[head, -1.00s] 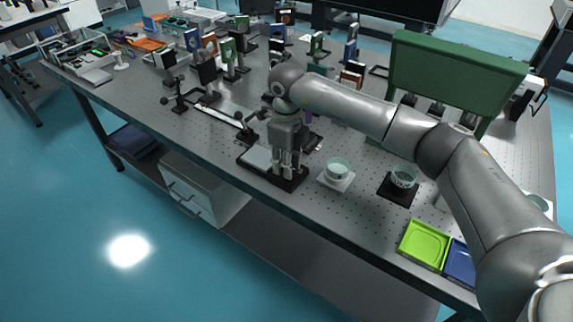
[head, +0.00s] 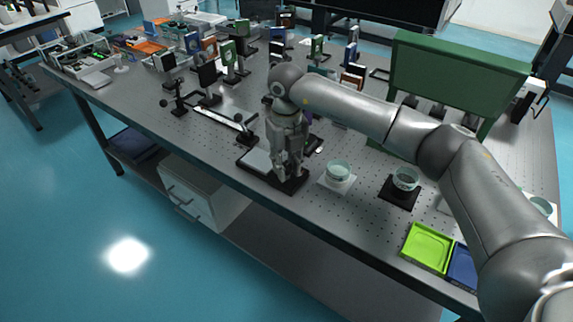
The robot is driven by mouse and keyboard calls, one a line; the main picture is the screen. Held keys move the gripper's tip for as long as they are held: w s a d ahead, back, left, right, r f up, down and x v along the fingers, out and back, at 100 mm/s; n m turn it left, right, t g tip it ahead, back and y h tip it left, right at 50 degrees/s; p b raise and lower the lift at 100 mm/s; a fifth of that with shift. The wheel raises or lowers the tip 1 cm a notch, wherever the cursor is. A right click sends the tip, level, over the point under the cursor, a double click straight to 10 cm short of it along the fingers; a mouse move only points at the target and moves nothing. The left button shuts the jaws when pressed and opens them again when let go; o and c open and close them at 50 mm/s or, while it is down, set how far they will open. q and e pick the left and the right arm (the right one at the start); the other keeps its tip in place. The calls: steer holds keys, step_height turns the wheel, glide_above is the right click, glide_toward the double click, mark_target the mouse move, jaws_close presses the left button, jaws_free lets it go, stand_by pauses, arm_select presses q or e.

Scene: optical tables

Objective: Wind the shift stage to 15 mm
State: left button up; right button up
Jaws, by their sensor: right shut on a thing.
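The shift stage appears to be the low black-framed unit with a pale plate (head: 255,160) near the front edge of the optical table. My right gripper (head: 284,176) points down over the right end of this stage, above its black base (head: 293,186). Its fingers are shut on a small part there, likely the stage's knob, which the fingers hide. No scale or reading can be made out at this size. My left gripper is not in view.
Two glass dishes stand to the right, one on a white pad (head: 338,172) and one on a black pad (head: 404,180). Green (head: 427,247) and blue (head: 463,266) trays sit at the front right. A rail (head: 220,117) and several optic mounts stand behind and left.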

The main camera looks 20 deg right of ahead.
mark_target(287, 167)
steer(key=shift+r, duration=0.1)
stand_by(0.3)
steer(key=o, duration=1.1)
steer(key=shift+c, duration=0.2)
step_height(287, 167, up, 12)
